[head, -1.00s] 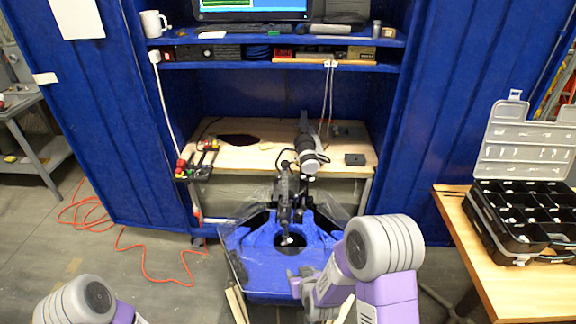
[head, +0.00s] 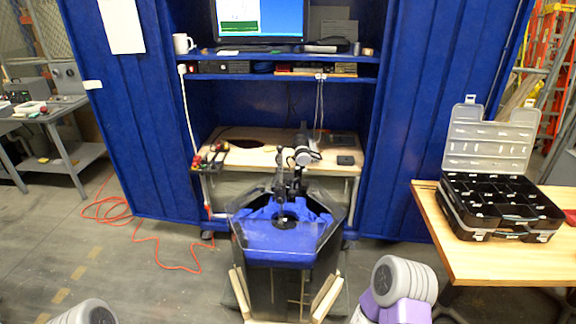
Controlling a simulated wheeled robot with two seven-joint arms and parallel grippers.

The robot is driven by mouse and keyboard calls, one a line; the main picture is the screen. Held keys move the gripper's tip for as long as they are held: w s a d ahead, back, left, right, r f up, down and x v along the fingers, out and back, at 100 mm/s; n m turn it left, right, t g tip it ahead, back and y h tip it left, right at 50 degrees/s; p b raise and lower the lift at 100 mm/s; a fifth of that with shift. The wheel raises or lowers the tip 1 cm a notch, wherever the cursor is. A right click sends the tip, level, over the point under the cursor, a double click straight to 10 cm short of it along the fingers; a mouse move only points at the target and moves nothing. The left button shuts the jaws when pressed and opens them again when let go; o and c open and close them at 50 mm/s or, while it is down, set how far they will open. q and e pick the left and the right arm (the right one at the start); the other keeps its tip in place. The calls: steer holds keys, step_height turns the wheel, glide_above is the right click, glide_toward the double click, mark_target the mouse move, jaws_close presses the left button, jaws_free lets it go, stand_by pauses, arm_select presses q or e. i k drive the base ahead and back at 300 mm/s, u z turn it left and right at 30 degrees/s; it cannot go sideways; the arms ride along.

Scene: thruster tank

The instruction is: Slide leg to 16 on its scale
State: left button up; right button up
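The thruster tank (head: 277,248) stands on the floor in front of the bench, with clear walls and a blue inside. A dark upright assembly (head: 284,187) rises from the middle of the tank; it may include the leg. A grey cylindrical part (head: 305,157) is behind and above it, over the bench. The scale and its numbers are too small to read. Neither gripper shows. Only a rounded joint of my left arm at the bottom left and joints of my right arm at the bottom right are in view, both apart from the tank.
A wooden bench (head: 240,159) in a blue cabinet holds red-and-black tools (head: 212,157). A monitor (head: 260,20) and mug (head: 183,43) stand on a shelf above. An open black organizer case (head: 500,208) is on a right-hand table (head: 470,262). An orange cable (head: 160,245) lies on the floor at left.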

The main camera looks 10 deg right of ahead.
mark_target(280, 149)
steer(key=u, duration=1.25)
steer(key=i, duration=0.85)
steer(key=z, duration=0.15)
